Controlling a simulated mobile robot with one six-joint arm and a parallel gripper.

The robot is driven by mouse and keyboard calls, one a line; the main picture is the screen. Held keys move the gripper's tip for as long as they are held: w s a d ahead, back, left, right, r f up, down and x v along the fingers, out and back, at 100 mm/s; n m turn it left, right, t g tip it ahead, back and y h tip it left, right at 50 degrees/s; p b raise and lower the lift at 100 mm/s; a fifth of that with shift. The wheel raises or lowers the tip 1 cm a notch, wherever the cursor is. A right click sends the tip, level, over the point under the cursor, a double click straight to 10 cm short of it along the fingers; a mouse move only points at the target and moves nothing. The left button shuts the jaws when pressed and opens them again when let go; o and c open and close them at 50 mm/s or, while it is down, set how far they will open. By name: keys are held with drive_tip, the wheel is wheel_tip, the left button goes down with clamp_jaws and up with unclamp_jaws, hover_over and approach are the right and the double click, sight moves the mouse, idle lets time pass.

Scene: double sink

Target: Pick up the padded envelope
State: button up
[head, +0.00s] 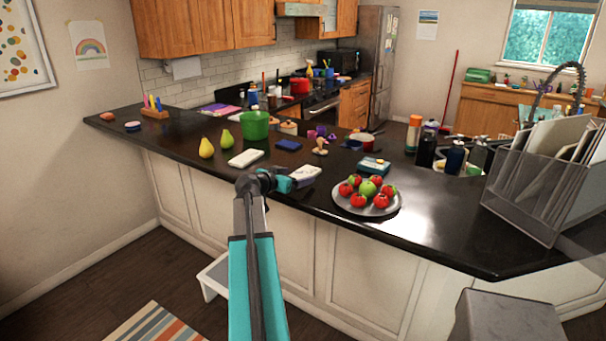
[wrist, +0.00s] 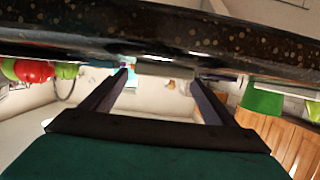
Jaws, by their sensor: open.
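I cannot identify the padded envelope with certainty. A pale, thick, flat item (head: 305,174) lies near the counter's front edge, just beyond my gripper. A second pale flat item (head: 246,158) lies to its left on the counter. My gripper (wrist: 160,77) shows in the wrist view with its two dark fingers apart and nothing seen held between them. In the head view my gripper (head: 287,184) is small, at the counter's front edge, pointing right, and its fingers are hard to make out. The wrist view is upside down.
The dark counter (head: 440,235) carries a plate (head: 385,211) of apples, pears (head: 206,148), a green pot (head: 254,126), a dark blue item (head: 288,145) and a teal box (head: 373,166). A mesh rack (head: 520,190) with papers stands at right. A white step stool (head: 213,278) is below.

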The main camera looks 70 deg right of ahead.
sight(306, 170)
drive_tip(key=shift+p+x, duration=0.3)
drive_tip(key=shift+x, duration=0.85)
drive_tip(key=c, duration=1.1)
